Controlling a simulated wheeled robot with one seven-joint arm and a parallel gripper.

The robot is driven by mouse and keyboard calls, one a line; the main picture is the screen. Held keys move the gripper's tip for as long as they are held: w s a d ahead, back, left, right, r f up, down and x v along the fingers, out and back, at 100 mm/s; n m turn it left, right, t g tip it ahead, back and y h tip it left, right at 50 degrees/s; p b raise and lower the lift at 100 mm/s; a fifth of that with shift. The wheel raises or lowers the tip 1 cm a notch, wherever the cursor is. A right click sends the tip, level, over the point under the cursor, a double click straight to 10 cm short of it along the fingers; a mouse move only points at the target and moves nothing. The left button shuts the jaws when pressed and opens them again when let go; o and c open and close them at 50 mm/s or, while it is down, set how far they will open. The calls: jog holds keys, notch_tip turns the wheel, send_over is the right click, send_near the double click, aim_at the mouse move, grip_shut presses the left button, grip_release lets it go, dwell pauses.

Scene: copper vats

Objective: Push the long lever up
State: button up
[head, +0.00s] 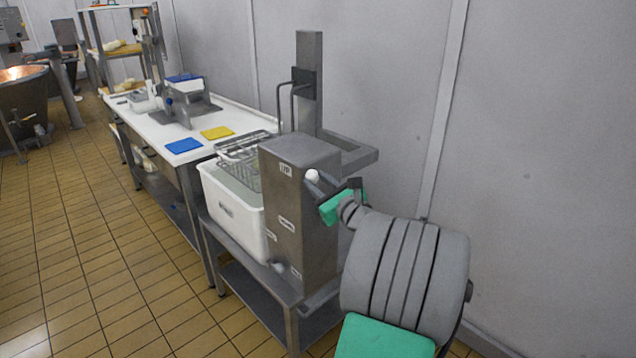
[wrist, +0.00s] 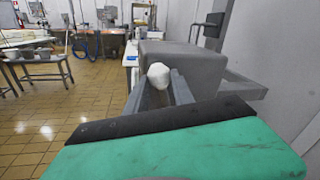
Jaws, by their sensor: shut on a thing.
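The lever's round white knob (head: 312,176) is at the upper right edge of the steel housing (head: 300,215), close to the height of its top label, which seems to read "UP" (head: 285,169). In the wrist view the knob (wrist: 158,75) sits between the tips of my two grey fingers. My gripper (head: 320,184) is shut on the lever at this knob, coming from the right side of the housing. The rest of the lever is hidden behind my fingers and the housing. More labels run down the housing face, too small to read.
A wire basket (head: 240,150) hangs over a white tub (head: 232,203) left of the housing. A steel column (head: 309,70) rises behind, with a grey bracket (head: 360,160) reaching right. A long table (head: 235,117) stands beyond. The tiled floor at left is clear.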

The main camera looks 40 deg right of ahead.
grip_shut()
dwell(0.6)
